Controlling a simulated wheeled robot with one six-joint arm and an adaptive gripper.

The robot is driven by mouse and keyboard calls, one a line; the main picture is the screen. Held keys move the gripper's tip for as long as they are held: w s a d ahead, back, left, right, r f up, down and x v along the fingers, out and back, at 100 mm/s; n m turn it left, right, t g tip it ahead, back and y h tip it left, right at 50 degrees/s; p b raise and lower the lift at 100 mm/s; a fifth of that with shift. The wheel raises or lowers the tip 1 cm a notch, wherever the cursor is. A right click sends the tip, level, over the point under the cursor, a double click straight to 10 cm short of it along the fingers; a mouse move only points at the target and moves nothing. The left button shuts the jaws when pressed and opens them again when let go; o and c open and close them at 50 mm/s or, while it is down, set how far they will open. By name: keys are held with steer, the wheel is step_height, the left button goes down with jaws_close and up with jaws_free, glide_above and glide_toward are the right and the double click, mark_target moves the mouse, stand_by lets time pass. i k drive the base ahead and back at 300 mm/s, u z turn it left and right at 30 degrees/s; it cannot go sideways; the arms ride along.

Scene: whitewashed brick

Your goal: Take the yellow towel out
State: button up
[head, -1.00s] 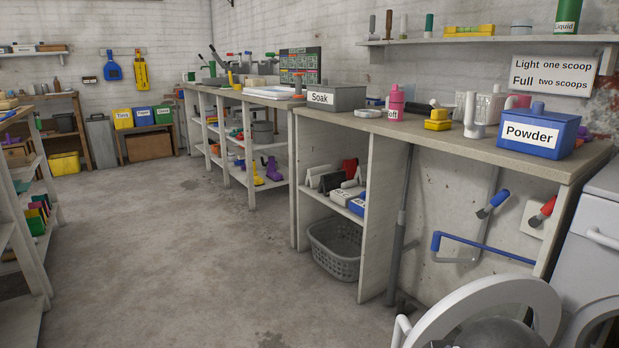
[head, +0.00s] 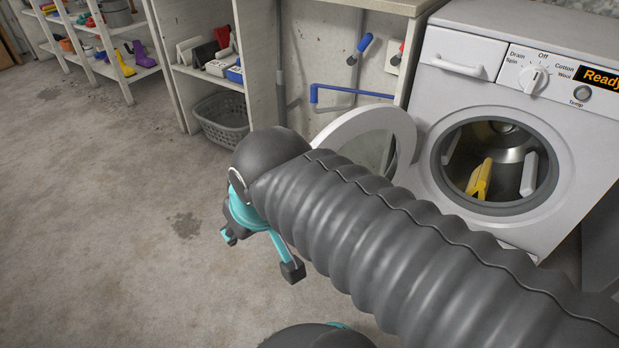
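The yellow towel (head: 479,180) is inside the drum of the white washing machine (head: 455,90), on the left of the drum opening. It looks like a narrow upright fold; its lower end is partly hidden by the rim. The round door (head: 392,124) is swung open to the left, its lower part hidden behind my arm. My gripper (head: 262,254), with teal fingers and dark tips, hangs over the floor, left of the machine and well apart from the towel. Its fingers are spread and nothing shows between them.
A blue pipe (head: 350,93) runs along the wall behind the door. The machine's display reads "Ready". The concrete floor at left is clear.

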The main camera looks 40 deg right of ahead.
mark_target(482, 180)
steer(key=u, duration=0.4)
steer(key=i, duration=2)
steer(key=z, duration=3.8)
steer(key=i, duration=0.5)
